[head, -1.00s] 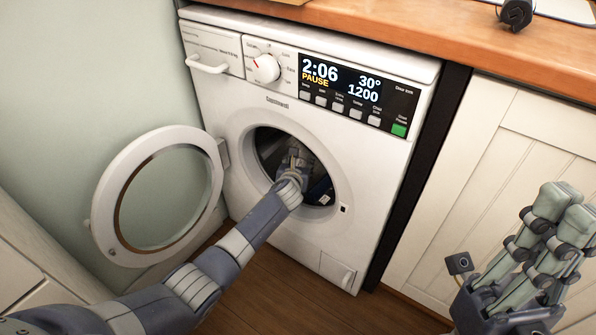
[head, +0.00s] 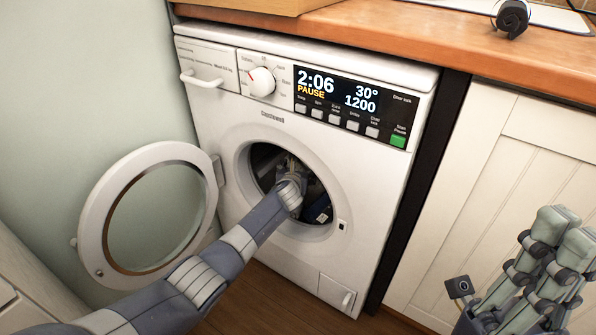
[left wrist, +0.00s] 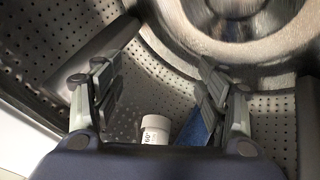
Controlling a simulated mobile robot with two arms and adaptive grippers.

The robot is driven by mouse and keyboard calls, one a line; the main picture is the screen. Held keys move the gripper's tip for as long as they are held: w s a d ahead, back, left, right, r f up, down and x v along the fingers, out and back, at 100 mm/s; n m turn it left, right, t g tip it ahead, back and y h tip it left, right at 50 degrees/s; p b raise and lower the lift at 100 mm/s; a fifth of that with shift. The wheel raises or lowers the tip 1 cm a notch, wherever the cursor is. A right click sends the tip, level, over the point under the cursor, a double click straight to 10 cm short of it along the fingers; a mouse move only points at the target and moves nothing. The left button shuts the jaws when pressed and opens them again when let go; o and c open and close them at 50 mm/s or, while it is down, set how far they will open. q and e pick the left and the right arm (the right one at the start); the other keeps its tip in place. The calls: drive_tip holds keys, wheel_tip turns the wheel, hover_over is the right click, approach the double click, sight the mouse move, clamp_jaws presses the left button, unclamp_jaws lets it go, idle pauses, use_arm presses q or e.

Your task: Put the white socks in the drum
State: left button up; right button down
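The washing machine's drum opening (head: 262,160) is uncovered. My left arm reaches into it, and its gripper is mostly hidden inside. In the left wrist view, my left gripper (left wrist: 160,95) has its fingers wide apart with nothing held between them, inside the perforated metal drum (left wrist: 60,45). A small white rounded item marked "60°" (left wrist: 155,130) sits low between the fingers; I cannot tell whether it is the white socks. A blue item (left wrist: 193,132) lies beside it. My right gripper (head: 568,235) is outside at the lower right, its fingers close together in view; its opening is unclear.
The round door (head: 91,215) stands open at the left. The display panel (head: 355,110) reads PAUSE. A wooden worktop (head: 425,55) runs above, with a dark object (head: 512,18) on it. A cream cupboard (head: 480,200) stands to the right. The floor in front is clear.

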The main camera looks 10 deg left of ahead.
use_arm(q)
drive_tip(key=shift+s, duration=0.1)
drive_tip(key=s+d+p, duration=0.3)
drive_tip(key=s+p, duration=0.5)
drive_tip(key=s, duration=2.1)
drive_tip(key=shift+s+p, duration=0.4)
